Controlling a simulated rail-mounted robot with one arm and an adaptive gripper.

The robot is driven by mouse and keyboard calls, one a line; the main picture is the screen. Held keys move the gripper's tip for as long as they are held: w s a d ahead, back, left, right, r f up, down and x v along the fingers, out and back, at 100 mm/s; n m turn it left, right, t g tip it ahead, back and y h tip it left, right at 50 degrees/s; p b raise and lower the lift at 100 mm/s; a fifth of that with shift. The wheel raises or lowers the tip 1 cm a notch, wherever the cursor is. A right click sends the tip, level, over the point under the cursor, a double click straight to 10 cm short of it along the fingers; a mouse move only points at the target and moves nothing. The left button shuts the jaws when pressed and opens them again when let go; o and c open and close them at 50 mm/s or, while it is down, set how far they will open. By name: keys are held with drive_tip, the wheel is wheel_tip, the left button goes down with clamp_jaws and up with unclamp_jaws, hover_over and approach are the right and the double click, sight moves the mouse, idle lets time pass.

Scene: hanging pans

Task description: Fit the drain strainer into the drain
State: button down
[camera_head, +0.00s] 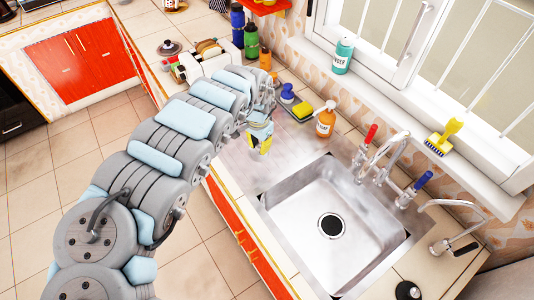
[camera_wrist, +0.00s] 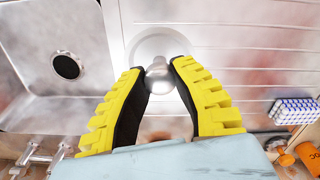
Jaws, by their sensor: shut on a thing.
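The drain strainer (camera_wrist: 159,72) is a metal piece with a round knob and a pale round rim, seen in the wrist view. My gripper (camera_wrist: 160,66) has its yellow-and-black fingers closed on the knob. In the head view my gripper (camera_head: 262,146) is over the metal drainboard, left of and behind the sink basin, and the strainer cannot be made out there. I cannot tell whether the strainer touches the drainboard. The drain (camera_head: 331,226) is a dark round hole in the basin floor. It also shows in the wrist view (camera_wrist: 67,66), at the left.
The steel sink (camera_head: 300,210) is empty. A tap (camera_head: 385,150) with red and blue handles stands behind it. A round black item (camera_head: 408,290) lies on the right counter.

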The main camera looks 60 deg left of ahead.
drive_tip(key=w+f, duration=0.1)
drive_tip(key=w+a+f, duration=0.1)
drive_tip(key=f, duration=0.1)
drive_tip(key=shift+w+a+f+b, duration=0.1)
drive_tip(key=shift+w+b, duration=0.1)
drive_tip(key=shift+b, duration=0.2)
drive_tip(key=shift+w+a+f, duration=0.2)
drive_tip(key=shift+w+f, duration=0.1)
drive_tip(key=shift+f, duration=0.35)
drive_tip(key=shift+w+a+f+b, duration=0.25)
drive_tip(key=shift+w+f+b, duration=0.05)
drive_tip(key=shift+w+b, duration=0.15)
drive_tip(key=shift+w+a+f, duration=0.15)
drive_tip(key=shift+f, duration=0.35)
drive_tip(key=shift+f+b, duration=0.55)
drive_tip(key=shift+f, duration=0.9)
drive_tip(key=shift+f, duration=0.1)
drive_tip(key=c, duration=0.9)
unclamp_jaws()
drive_tip(key=shift+c, duration=0.2)
